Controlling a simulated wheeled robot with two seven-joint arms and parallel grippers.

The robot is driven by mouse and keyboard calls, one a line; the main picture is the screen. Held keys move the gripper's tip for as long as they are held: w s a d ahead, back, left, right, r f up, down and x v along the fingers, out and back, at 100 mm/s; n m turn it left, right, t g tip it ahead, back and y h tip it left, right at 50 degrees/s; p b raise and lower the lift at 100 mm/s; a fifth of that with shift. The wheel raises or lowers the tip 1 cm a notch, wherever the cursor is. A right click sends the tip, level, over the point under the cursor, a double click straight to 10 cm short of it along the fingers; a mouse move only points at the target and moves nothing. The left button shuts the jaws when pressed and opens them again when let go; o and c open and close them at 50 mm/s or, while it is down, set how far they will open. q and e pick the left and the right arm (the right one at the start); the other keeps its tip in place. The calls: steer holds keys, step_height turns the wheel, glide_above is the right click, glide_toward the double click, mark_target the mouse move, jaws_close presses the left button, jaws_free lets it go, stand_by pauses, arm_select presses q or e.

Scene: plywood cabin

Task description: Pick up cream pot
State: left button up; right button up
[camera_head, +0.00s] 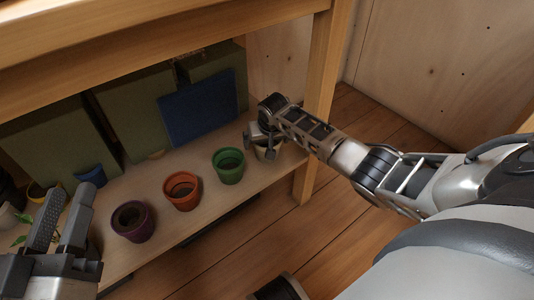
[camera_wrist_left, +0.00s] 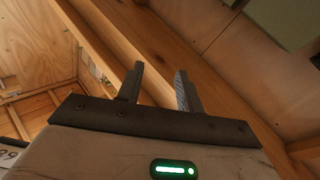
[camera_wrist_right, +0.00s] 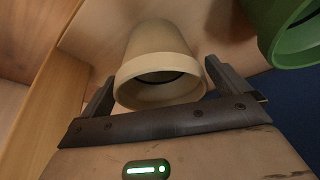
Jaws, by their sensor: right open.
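The cream pot (camera_head: 268,153) stands at the right end of the low shelf, partly hidden by my right gripper (camera_head: 261,143). In the right wrist view the cream pot (camera_wrist_right: 156,66) shows its thick rim and dark opening. My right gripper (camera_wrist_right: 160,88) is open there, with one finger on each side of the pot's rim. I cannot tell whether the fingers touch it. My left gripper (camera_head: 70,192) is open and empty at the lower left; the left wrist view shows its two fingers (camera_wrist_left: 159,72) apart with nothing between them.
A green pot (camera_head: 228,166), an orange pot (camera_head: 182,190) and a purple pot (camera_head: 133,221) stand in a row on the shelf (camera_head: 208,204). A blue panel (camera_head: 203,103) leans behind them against green boxes (camera_head: 140,105). A wooden post (camera_head: 322,90) stands close right of the cream pot.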

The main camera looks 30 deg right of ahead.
steer(key=shift+w+f, duration=0.25)
steer(key=shift+f, duration=0.2)
steer(key=c, duration=1.1)
arm_select(q)
steer(key=shift+w+a+r+m+t+h, duration=0.15)
steer(key=shift+r+m+t+h, duration=0.2)
steer(key=shift+r+m, duration=0.35)
steer(key=shift+r, duration=0.15)
arm_select(e)
steer(key=shift+r, duration=0.15)
